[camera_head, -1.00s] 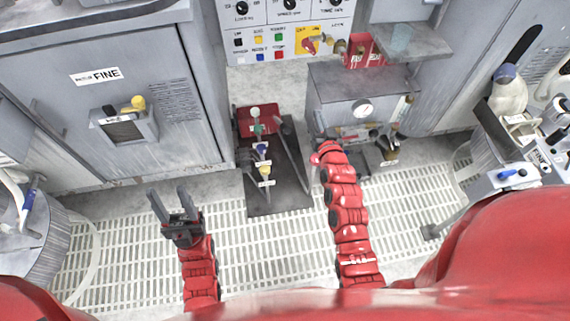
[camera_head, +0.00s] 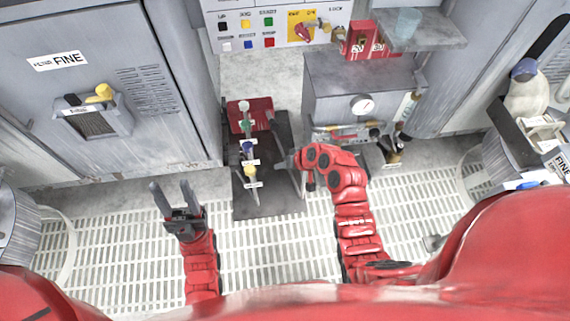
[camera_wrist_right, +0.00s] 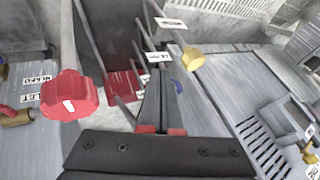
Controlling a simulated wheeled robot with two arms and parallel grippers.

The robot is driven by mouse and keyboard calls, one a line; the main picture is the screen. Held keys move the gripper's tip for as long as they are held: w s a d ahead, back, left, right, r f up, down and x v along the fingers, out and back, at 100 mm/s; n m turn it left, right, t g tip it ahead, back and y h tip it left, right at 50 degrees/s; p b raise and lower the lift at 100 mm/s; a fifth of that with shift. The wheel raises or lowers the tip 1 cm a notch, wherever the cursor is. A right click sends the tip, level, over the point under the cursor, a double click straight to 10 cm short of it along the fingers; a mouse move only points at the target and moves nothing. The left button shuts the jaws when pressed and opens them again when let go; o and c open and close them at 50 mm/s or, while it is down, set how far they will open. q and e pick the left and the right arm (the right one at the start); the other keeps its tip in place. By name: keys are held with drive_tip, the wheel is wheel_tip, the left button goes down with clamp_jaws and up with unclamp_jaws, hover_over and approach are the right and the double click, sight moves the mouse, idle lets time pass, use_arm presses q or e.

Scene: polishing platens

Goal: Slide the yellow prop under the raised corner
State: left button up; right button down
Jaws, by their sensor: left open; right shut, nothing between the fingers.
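Several yellow things show, and I cannot tell which is the prop. A yellow knob (camera_head: 250,172) stands at the front of a row of tagged green, blue and yellow knobs on a dark base. That yellow knob (camera_wrist_right: 193,58) is also beyond my fingers in the right wrist view. A yellow-ended item (camera_head: 103,93) sits on a box on the left cabinet. I cannot make out a raised corner. My right gripper (camera_head: 284,161) is shut and empty beside the base's right side; its closed fingers (camera_wrist_right: 162,100) show too. My left gripper (camera_head: 170,184) is open and empty over the grating.
The dark base (camera_head: 270,205) stands on the floor between the left cabinet (camera_head: 90,140) and a grey unit with a gauge (camera_head: 362,104). A red knob (camera_wrist_right: 70,95) looms at the left of the wrist view. White floor grating (camera_head: 110,240) is clear around my left gripper.

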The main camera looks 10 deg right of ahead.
drive_tip(key=w+a+f+b, duration=0.1)
drive_tip(key=w+a+f, duration=0.1)
drive_tip(key=a, duration=0.4)
drive_tip(key=shift+f, duration=0.9)
drive_tip(key=shift+a, duration=0.1)
drive_tip(key=a+p, duration=0.2)
drive_tip(key=a, duration=0.5)
drive_tip(key=shift+s+r, duration=0.1)
